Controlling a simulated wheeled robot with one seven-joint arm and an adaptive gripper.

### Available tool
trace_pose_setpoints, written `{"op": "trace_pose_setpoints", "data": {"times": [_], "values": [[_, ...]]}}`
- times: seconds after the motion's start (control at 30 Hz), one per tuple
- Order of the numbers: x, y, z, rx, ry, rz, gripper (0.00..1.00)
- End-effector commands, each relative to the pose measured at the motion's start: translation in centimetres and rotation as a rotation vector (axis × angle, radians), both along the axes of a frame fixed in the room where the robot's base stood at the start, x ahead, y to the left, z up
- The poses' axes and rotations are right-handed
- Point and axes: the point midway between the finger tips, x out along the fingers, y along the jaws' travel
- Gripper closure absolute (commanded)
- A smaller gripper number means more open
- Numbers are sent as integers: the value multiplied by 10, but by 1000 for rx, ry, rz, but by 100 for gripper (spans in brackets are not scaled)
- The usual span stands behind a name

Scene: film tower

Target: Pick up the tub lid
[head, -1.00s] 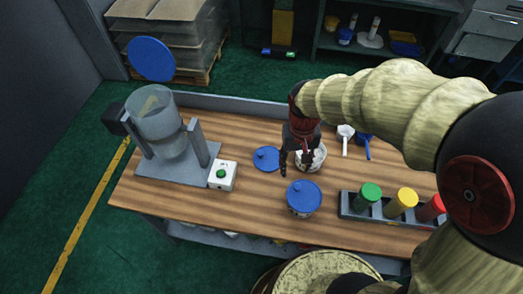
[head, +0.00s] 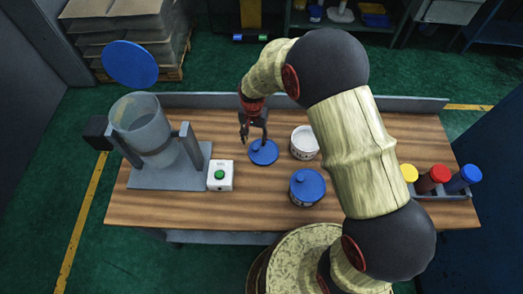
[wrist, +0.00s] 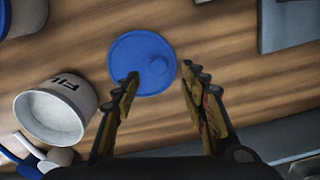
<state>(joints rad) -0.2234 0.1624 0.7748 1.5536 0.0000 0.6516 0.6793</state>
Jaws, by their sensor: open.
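The tub lid is a flat blue disc with a small round knob, lying on the wooden bench in the head view (head: 264,155). In the wrist view the blue lid (wrist: 133,55) lies just beyond my fingertips, with its knob toward its right side. My gripper (head: 253,130) is open and empty above the lid's far side; in the wrist view its two fingers (wrist: 160,80) are spread wide. The left fingertip overlaps the lid's edge in the picture. A white open tub (head: 304,143) stands right of the lid and appears in the wrist view (wrist: 52,118).
A second tub with a blue lid (head: 307,186) stands at the front right of the loose lid. A white box with a green button (head: 220,175) and a grey machine with a clear hopper (head: 150,135) stand to the left. Coloured-capped bottles (head: 433,178) sit at the right.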

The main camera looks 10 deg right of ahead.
Motion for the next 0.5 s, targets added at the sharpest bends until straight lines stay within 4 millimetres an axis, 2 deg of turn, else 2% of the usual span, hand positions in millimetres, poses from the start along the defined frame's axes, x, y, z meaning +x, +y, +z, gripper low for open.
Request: {"op": "trace_pose_setpoints", "data": {"times": [0.17, 0.33, 0.5], "values": [[0, -1, -16, 0, 1, 0, 57], [-1, -2, -42, -1, 3, 1, 57], [1, -2, -51, 0, -1, 1, 57]]}}
